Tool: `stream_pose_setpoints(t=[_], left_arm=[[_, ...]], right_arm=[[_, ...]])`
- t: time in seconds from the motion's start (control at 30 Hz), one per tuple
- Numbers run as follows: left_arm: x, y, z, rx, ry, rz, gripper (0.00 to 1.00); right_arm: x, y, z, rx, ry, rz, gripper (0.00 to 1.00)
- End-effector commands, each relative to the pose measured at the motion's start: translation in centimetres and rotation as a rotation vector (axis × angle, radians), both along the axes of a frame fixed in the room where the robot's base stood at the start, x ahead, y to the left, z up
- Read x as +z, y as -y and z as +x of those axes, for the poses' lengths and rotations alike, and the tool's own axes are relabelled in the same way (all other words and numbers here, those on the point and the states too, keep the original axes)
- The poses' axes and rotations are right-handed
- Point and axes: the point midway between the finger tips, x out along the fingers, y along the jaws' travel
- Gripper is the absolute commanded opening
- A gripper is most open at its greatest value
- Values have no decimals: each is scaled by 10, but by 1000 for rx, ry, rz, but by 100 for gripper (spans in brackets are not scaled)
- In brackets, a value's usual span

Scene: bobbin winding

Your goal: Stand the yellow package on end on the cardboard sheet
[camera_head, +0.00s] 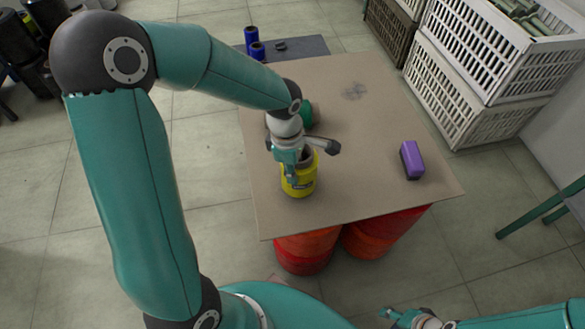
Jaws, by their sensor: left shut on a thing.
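The yellow package (299,187) is over the near left part of the cardboard sheet (365,190). It looks upright, with a dark top end and a label on its near side. My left gripper (298,165) reaches down from above and is shut on its upper part, hiding some of it. I cannot tell whether its lower end touches the sheet. My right gripper (398,316) is at the bottom edge, away from the sheet and partly cut off, so its jaws are unclear.
A purple block (412,160) lies on the sheet's right side. A green object (306,114) is partly hidden behind my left wrist. Red drums (305,250) support the sheet. Blue spools (252,38) stand behind, and white crates (465,95) at right. The sheet's middle is clear.

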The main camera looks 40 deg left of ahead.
Motion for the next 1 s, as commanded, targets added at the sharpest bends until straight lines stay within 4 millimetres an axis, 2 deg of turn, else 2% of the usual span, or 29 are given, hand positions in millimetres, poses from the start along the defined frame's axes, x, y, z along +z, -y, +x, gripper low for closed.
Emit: stream_pose_setpoints(t=[0.17,0.2,0.37,0.77,0.87,1.0], left_arm=[[0,0,0,0,1,0,0],[0,0,0,0,1,0,21],[0,0,0,0,1,0,47],[4,-1,0,0,0,1,48],[14,-2,1,2,5,2,48],[37,-4,0,1,6,1,48]], right_arm=[[0,0,0,0,0,0,40],[0,0,0,0,0,0,40],[0,0,0,0,0,0,40],[1,0,0,0,0,0,40],[1,0,0,0,0,0,40],[1,0,0,0,0,0,40]])
